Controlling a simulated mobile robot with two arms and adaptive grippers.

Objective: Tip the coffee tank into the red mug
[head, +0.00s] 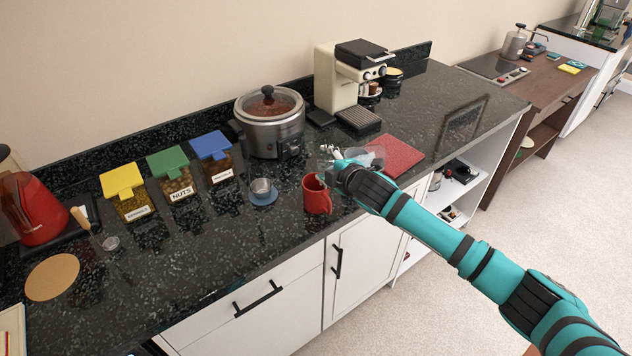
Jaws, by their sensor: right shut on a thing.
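The red mug (317,198) stands upright on the dark counter near its front edge, with its opening facing up. My right gripper (331,158) is shut, just above and to the right of the mug, and its arm comes in from the lower right. It holds a clear, greyish container, which looks like the coffee tank (376,155). The gripper and wrist hide part of the tank, so I cannot tell its tilt or contents. My left gripper is not in view.
A red mat (400,155) lies right of the gripper. A small metal cup on a blue coaster (263,197) is left of the mug. Behind stand a slow cooker (270,130) and a coffee machine (345,75). Lidded jars (176,182) line the left.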

